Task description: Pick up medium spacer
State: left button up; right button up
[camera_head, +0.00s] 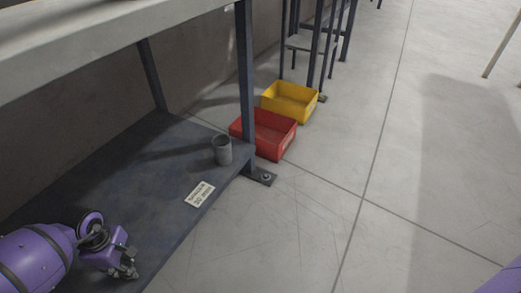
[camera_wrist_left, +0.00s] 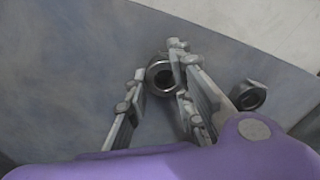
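In the head view a grey, open-topped cylinder (camera_head: 222,150) stands upright on the dark lower shelf, near the corner post. My left gripper (camera_head: 130,267) is low over the near part of that shelf, well apart from the cylinder. In the left wrist view my left gripper (camera_wrist_left: 157,62) has its fingers spread, and a grey metal ring (camera_wrist_left: 155,79) shows end-on between or just beyond the fingertips. I cannot tell whether they touch it. A second dark ring-like part (camera_wrist_left: 248,95) is right of the fingers. Which part is the medium spacer is unclear. My right gripper is not in view.
A printed label (camera_head: 199,194) lies by the edge of the lower shelf (camera_head: 125,170). The upper shelf (camera_head: 100,35) overhangs it. A red bin (camera_head: 270,148) and a yellow bin (camera_head: 290,113) stand on the floor behind the post (camera_head: 246,80). Open floor lies to the right.

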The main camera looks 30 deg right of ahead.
pick_arm(q)
grip_shut()
jog(key=shift+r, duration=0.15)
